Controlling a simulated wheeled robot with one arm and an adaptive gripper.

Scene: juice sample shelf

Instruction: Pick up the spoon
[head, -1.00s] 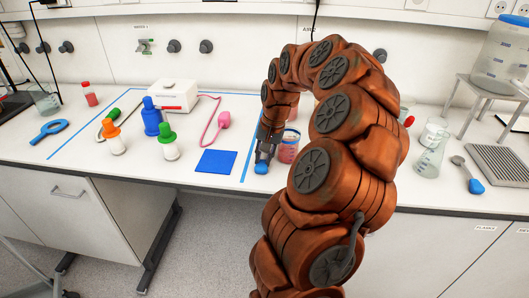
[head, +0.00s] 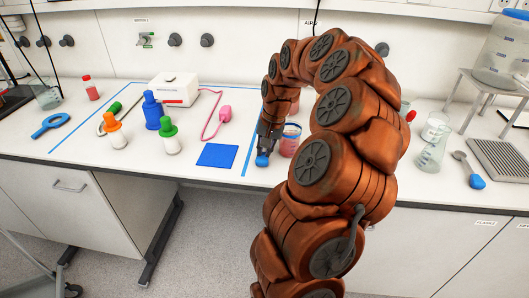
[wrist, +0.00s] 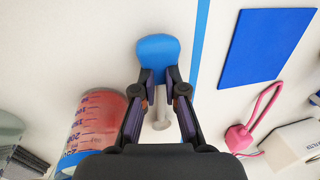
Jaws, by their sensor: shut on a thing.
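My gripper (head: 266,148) is low over the bench, just right of the blue tape line. In the wrist view its fingers (wrist: 160,105) are shut on a spoon-like tool (wrist: 157,56) with a rounded blue head and a pale stem running between them. The blue head also shows at the fingertips in the head view (head: 262,160). I cannot tell whether it touches the bench. Another spoon-shaped thing (head: 476,181), with a blue end and a grey oval end, lies at the right beside a ridged grey tray (head: 500,160).
A beaker of red liquid (head: 290,140) stands close beside my gripper, also in the wrist view (wrist: 98,118). A flat blue square (head: 217,155) lies left of the tape. Capped bottles (head: 168,138) and a white box (head: 174,90) stand further left. Glassware (head: 432,152) stands right of my arm.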

